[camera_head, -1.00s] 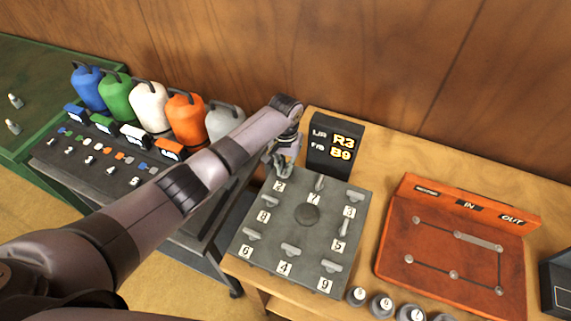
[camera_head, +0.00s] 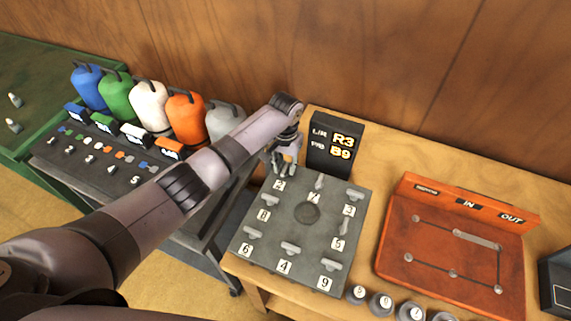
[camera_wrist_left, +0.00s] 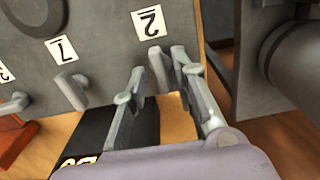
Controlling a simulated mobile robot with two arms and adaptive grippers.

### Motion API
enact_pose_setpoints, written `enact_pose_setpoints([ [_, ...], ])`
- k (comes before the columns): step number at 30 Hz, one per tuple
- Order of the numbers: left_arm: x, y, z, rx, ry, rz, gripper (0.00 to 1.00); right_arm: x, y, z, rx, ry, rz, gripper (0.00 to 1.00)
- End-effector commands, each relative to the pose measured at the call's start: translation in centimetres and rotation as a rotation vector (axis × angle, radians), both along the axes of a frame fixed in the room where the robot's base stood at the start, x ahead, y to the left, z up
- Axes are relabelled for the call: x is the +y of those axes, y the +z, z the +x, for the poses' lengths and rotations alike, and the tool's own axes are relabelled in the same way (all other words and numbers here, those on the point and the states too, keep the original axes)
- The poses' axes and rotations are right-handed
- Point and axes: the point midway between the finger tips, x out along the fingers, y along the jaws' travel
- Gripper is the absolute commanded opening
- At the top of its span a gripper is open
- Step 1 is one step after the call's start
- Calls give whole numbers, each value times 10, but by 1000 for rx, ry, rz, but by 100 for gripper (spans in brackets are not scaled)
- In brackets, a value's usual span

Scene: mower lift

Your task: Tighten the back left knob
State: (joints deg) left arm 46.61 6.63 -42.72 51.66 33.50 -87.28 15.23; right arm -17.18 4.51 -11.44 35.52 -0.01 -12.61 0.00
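The grey plate (camera_head: 262,256) carries several small lever knobs with number labels around a round centre disc. The back left knob, by label 2, is hidden by my left gripper (camera_head: 283,172) in the head view. In the left wrist view this knob (camera_wrist_left: 158,68) shows as a grey lever just below label 2. The fingers of my left gripper (camera_wrist_left: 160,82) are apart on either side of it, with their tips close to it. I cannot tell whether either finger touches it. My right gripper is not in view.
A black display (camera_head: 335,147) reading R3 and B9 stands just behind the plate. An orange panel (camera_head: 450,240) lies to the right. Coloured jugs (camera_head: 150,105) stand on a grey cart at the left. Several round weights (camera_head: 381,303) sit at the front.

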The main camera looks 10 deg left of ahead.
Motion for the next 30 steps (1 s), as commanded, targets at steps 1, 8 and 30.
enact_pose_setpoints([
  [1,0,0,0,0,0,0,31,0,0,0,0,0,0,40],
  [8,0,0,0,1,1,0,31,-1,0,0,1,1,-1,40],
  [30,0,111,1,-1,1,0,31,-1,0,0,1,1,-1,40],
])
